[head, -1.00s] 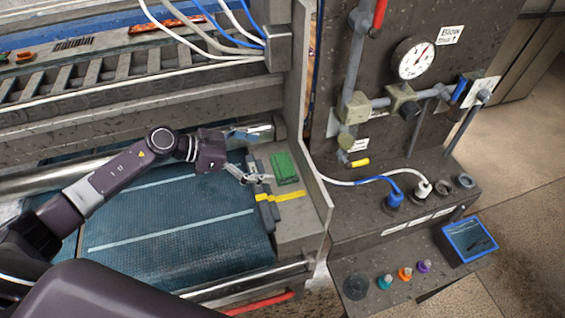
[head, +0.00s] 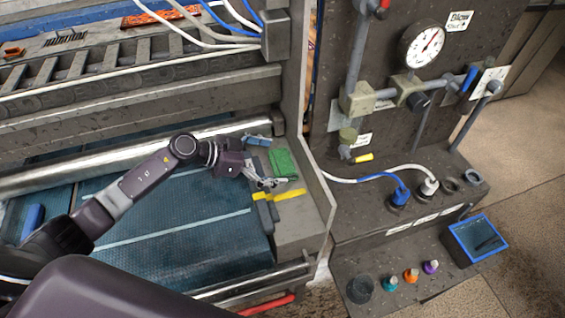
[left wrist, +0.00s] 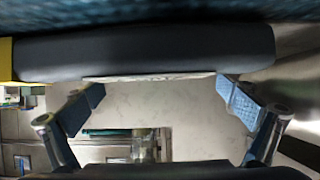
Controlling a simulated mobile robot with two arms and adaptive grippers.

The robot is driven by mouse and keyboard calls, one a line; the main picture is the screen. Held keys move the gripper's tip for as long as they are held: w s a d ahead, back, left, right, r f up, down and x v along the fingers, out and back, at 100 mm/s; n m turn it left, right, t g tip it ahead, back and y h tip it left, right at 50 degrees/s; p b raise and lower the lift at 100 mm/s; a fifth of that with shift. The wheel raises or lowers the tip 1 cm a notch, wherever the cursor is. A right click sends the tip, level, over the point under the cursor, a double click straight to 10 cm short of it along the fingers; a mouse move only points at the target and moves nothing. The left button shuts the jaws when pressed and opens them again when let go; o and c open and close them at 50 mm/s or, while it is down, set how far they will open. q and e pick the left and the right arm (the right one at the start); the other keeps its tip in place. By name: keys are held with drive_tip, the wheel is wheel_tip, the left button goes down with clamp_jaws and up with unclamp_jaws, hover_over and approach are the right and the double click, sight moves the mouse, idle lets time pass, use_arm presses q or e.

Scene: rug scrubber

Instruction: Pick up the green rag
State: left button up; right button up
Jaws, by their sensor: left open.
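The green rag (head: 283,163) lies on the grey ledge (head: 297,225) at the right end of the blue belt in the head view. My left gripper (head: 270,161) is open at the rag's left side. One finger is beyond the rag's far left corner and the other is by its near edge. I cannot tell whether they touch it. In the left wrist view the open fingers (left wrist: 165,100) show blue pads with a pale surface between them. I cannot clearly make out the rag there. My right gripper is not in view.
Yellow tape and a dark block (head: 264,208) sit by the ledge, just nearer than the rag. An upright panel edge (head: 315,165) bounds the ledge on the right. The blue belt (head: 185,225) lies under my left arm. A gauge and pipe panel stands further right.

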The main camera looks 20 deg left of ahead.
use_arm(q)
drive_tip(key=shift+x, duration=1.25)
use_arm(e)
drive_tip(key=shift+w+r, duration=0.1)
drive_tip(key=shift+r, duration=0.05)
use_arm(q)
drive_tip(key=shift+c, duration=0.6)
drive_tip(key=c, duration=1.1)
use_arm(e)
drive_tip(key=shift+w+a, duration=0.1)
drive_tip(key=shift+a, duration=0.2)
